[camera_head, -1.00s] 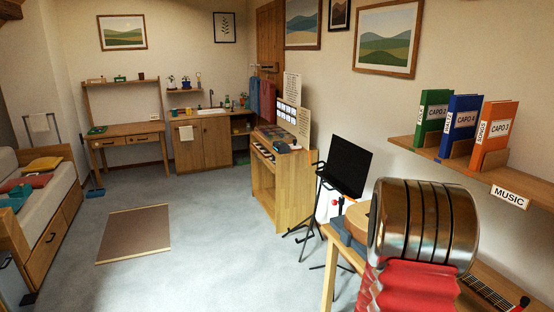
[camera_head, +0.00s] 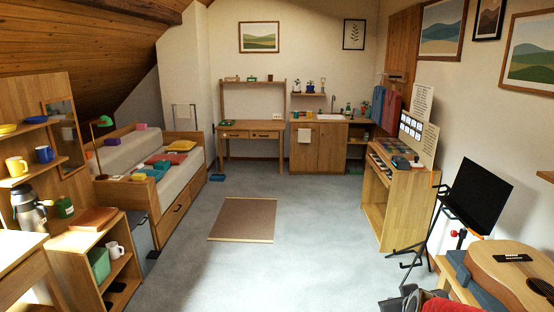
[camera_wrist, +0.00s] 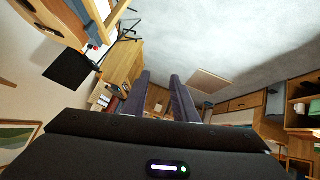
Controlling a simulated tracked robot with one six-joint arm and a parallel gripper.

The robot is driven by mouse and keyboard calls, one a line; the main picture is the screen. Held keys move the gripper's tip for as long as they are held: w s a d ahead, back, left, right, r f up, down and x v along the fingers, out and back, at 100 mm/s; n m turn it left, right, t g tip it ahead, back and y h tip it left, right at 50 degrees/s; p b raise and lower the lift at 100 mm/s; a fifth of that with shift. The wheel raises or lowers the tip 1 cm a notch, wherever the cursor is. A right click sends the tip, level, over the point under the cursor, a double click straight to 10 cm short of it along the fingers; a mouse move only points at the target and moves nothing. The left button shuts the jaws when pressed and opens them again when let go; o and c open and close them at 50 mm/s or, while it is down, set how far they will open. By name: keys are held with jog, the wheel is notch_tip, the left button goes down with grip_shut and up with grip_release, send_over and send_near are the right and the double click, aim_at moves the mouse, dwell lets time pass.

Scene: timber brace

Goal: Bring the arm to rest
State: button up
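My gripper (camera_wrist: 160,76) shows in the wrist view as two dark fingers standing apart with a clear gap between them. Nothing is held between them. The wrist view is tilted, with the room seen beyond the fingertips. In the head view only a bit of my arm shows, a red bellows part and dark metal at the bottom edge right of centre. The gripper itself does not show in the head view.
A guitar (camera_head: 510,272) lies on a bench at the right, beside a black music stand (camera_head: 476,195). A wooden shelf unit (camera_head: 85,240) with mugs and a flask stands at the left. The grey floor around the brown mat (camera_head: 243,219) is clear.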

jog(key=s+a+r+g+y, duration=0.1)
jog(key=s+a+r, duration=0.2)
jog(key=s+a, duration=0.5)
jog(key=s+a+r+g+y, duration=0.2)
jog(key=s+a+r, duration=0.1)
jog(key=s+a, duration=0.5)
jog(key=shift+s+r+g, duration=0.3)
jog(key=shift+s+r, duration=0.1)
jog(key=shift+s, duration=0.25)
